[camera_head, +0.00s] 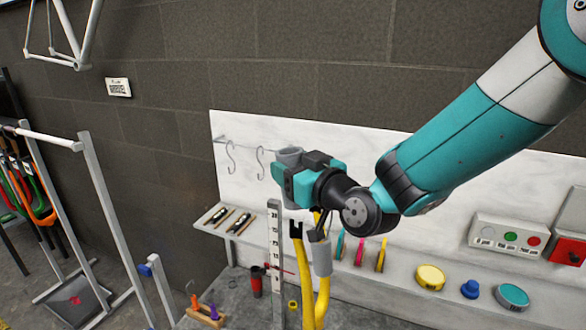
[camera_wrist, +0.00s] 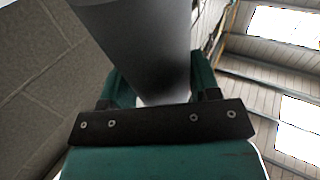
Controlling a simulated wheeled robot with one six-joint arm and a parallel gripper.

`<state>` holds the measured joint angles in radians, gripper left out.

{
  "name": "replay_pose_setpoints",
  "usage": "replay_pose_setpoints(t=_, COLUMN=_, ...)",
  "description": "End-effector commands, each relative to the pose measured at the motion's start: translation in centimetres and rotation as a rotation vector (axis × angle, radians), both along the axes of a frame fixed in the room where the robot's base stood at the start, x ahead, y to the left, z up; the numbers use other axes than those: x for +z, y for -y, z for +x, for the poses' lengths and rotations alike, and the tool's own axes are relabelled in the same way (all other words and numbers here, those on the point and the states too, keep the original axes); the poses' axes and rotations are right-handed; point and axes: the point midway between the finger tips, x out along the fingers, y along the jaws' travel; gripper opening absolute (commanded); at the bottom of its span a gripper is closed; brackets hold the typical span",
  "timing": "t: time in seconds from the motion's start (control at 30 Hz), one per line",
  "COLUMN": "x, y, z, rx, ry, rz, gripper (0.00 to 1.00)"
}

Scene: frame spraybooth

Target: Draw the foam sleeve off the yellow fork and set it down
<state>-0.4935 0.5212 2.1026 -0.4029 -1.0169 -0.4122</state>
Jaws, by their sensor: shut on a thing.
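The yellow fork (camera_head: 308,303) stands upright with two legs in the head view. Its left leg ends in a bare black tip (camera_head: 296,229). A grey foam sleeve (camera_head: 321,259) is around its right leg. My gripper (camera_head: 290,177) is shut on another grey foam sleeve (camera_head: 289,156), roughly upright above the left leg. A gap shows between this held sleeve and the black tip. In the wrist view the held sleeve (camera_wrist: 138,45) is a wide grey cylinder between the green fingers. My gripper hides the sleeve's middle in the head view.
A marked upright ruler (camera_head: 275,250) stands just left of the fork. A shelf (camera_head: 400,270) behind carries a yellow disc (camera_head: 430,277) and other round items. Empty hooks (camera_head: 231,158) hang on the white panel. A small wooden rack (camera_head: 205,317) stands at lower left.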

Motion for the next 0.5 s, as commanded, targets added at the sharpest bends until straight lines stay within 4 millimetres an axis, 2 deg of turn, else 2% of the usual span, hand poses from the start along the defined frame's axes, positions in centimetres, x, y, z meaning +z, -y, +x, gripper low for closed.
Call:
replay_pose_setpoints(t=0.23, x=0.0, y=-0.1, z=-0.2, rx=0.0, ry=-0.001, rz=-0.001, gripper=0.3)
replay_pose_setpoints(t=0.5, x=0.1, y=-0.7, z=-1.8, rx=0.001, ry=-0.002, rz=-0.001, gripper=0.3)
